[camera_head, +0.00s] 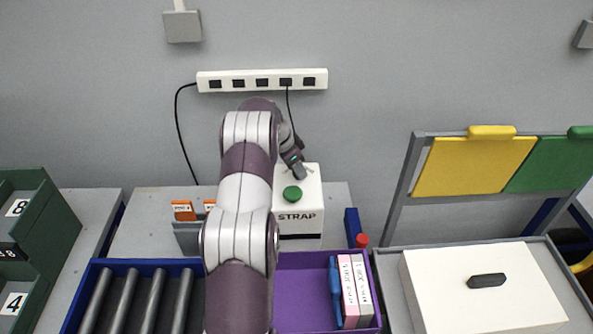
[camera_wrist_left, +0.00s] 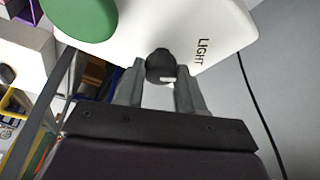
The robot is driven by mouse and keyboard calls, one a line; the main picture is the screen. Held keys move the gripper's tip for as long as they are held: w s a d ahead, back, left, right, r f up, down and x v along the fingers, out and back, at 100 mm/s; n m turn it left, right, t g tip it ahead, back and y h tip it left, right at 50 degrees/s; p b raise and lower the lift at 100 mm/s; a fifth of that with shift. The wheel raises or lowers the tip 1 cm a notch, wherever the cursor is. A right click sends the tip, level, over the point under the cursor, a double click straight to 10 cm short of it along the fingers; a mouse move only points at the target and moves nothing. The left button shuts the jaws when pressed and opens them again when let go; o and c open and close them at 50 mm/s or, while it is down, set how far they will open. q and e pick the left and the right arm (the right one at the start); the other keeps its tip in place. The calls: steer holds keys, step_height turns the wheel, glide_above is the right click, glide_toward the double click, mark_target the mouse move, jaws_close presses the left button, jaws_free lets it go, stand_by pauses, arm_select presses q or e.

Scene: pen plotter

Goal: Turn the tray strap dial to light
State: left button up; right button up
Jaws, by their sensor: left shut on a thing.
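The white strapping machine (camera_head: 312,185) stands on the back counter, with STRAP on its front and a green button (camera_head: 292,193) on top. My left gripper (camera_head: 298,168) reaches down onto the machine's top behind the button and hides the dial in the head view. In the left wrist view, my gripper's two fingers sit on either side of the dark round dial (camera_wrist_left: 159,62), shut on it. A white mark shows on the dial's near side, and the word LIGHT (camera_wrist_left: 201,51) is printed to its right. The green button (camera_wrist_left: 85,15) is at upper left. My right gripper is not in view.
Metal rollers (camera_head: 120,300) in a blue frame are at front left, beside a purple tray (camera_head: 300,300) holding several upright items. A white lidded box (camera_head: 470,285) is at right. A power strip (camera_head: 262,80) with cords hangs on the wall behind.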

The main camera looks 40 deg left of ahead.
arm_select(q)
steer(key=shift+f+n+b, duration=0.15)
steer(key=shift+n+b, duration=0.15)
steer(key=shift+r, duration=0.25)
steer(key=o, duration=1)
steer(key=shift+w, duration=0.1)
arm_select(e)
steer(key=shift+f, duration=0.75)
arm_select(q)
steer(key=shift+o, duration=0.2)
steer(key=shift+r, duration=0.2)
steer(key=b+v, duration=0.1)
steer(key=v, duration=0.2)
steer(key=shift+s+a+r+b, duration=0.15)
steer(key=shift+s+r+b, duration=0.1)
steer(key=shift+b, duration=0.1)
steer(key=d+p+v, duration=0.1)
steer(key=p+v, duration=0.4)
steer(key=v, duration=0.3)
steer(key=shift+s+a+r+p, duration=0.2)
steer(key=shift+a+r+p, duration=0.05)
steer(key=shift+p, duration=0.15)
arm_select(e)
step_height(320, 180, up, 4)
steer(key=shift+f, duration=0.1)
